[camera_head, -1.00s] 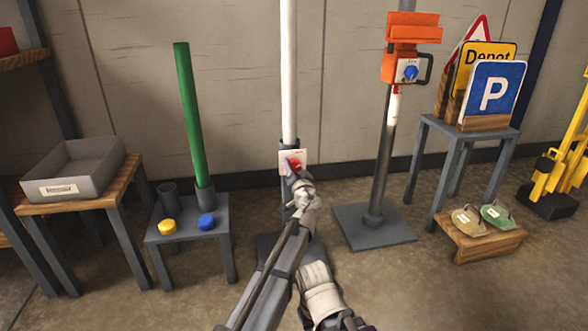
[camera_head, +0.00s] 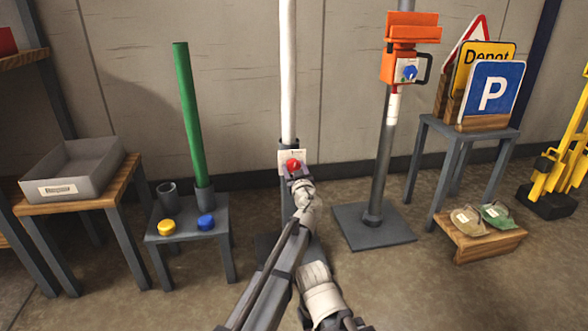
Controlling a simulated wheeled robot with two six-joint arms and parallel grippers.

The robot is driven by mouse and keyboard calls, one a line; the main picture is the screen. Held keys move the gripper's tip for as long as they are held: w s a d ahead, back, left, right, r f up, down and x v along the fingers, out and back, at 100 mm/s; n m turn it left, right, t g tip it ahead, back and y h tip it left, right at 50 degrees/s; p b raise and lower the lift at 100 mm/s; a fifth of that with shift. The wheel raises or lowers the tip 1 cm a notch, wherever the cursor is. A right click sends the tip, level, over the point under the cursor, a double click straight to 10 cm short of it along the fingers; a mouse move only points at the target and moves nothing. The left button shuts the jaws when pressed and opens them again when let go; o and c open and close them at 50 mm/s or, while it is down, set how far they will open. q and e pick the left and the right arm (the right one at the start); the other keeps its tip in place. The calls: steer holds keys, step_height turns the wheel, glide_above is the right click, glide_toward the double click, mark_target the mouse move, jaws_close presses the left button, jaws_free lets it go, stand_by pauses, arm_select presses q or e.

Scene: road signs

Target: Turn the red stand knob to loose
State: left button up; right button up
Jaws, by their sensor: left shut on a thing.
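The red stand knob (camera_head: 293,164) sits on a white label plate at the top of the dark stand that holds the tall white post (camera_head: 288,80). My left gripper (camera_head: 296,172) is at the knob from below and in front, shut on it. The gripper and wrist cover the knob's lower part and much of the stand. The writing on the plate is too small to read. My right gripper is not in view.
A small grey table (camera_head: 222,232) with a green pole (camera_head: 190,115), a yellow knob (camera_head: 167,227) and a blue knob (camera_head: 206,222) stands left. Right is a post with an orange clamp head (camera_head: 405,60). A table with signs (camera_head: 495,95) stands further right.

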arm_select(q)
steer(key=shift+n, duration=0.7)
steer(key=o, duration=1.4)
